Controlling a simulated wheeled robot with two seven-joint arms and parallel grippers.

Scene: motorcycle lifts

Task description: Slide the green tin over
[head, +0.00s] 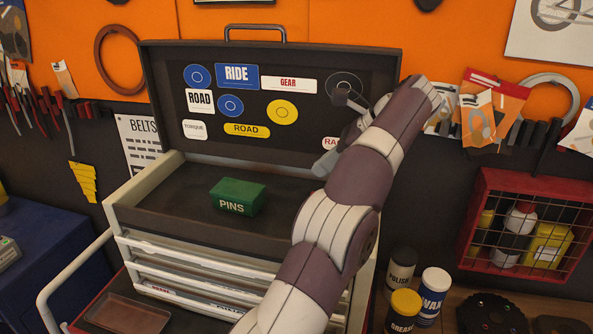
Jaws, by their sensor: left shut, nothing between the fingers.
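The green tin (237,196), a small box marked PINS, sits upright with its lid shut in the open top compartment of the tool chest (128,215). It is near the middle of the dark compartment floor. My left arm rises in front of the chest's right side and bends back near the raised lid. My left gripper (326,164) is partly hidden behind the arm, to the right of and above the tin in the picture, apart from it. It is shut and empty. My right gripper is not in view.
The raised lid (290,142) with stickers stands behind the compartment. Jars (432,296) stand on the bench at the right, below a red wire-front box (479,220). A shallow tray (125,312) lies at the lower left. The compartment floor left of the tin is clear.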

